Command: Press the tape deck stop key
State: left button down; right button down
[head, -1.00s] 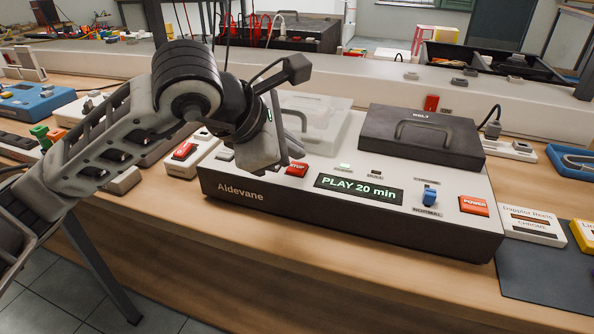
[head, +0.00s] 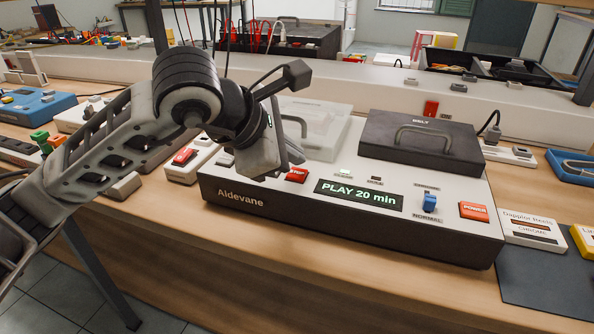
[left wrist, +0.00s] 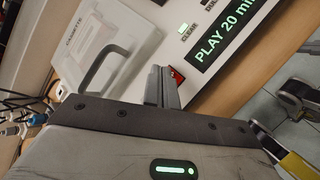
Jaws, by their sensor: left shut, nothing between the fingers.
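The tape deck (head: 330,222), a white-topped dark box marked Aldevane, sits on the wooden bench. Its display (head: 358,193) reads PLAY 20 min. The red stop key (head: 297,175) is on the deck's top, left of the display; its left part is hidden by my gripper in the head view. My left gripper (head: 278,170) is shut and empty, just left of and above the key. In the left wrist view the closed fingers (left wrist: 162,88) stand beside the red key (left wrist: 177,76) and cover part of it. I cannot tell whether they touch. My right gripper is not in view.
The deck also bears a clear cassette lid (head: 322,130), a dark lid (head: 420,140) with a handle, a blue switch (head: 429,203) and a red power key (head: 474,211). A small box with a red switch (head: 184,157) stands left. The bench front is bare.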

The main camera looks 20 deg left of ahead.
aim_at(291, 176)
pick_arm(q)
jog(key=shift+f, duration=0.1)
dwell(0.7)
jog(key=shift+f+b, duration=0.35)
jog(key=shift+b, duration=0.35)
jog(key=shift+f+b, duration=0.4)
jog(key=shift+b, duration=0.1)
dwell(0.4)
dwell(0.4)
jog(key=shift+r+p, duration=0.4)
jog(key=shift+r, duration=0.4)
jog(key=shift+r+p, duration=1.55)
jog(key=shift+r, duration=1.05)
jog(key=shift+f, duration=0.1)
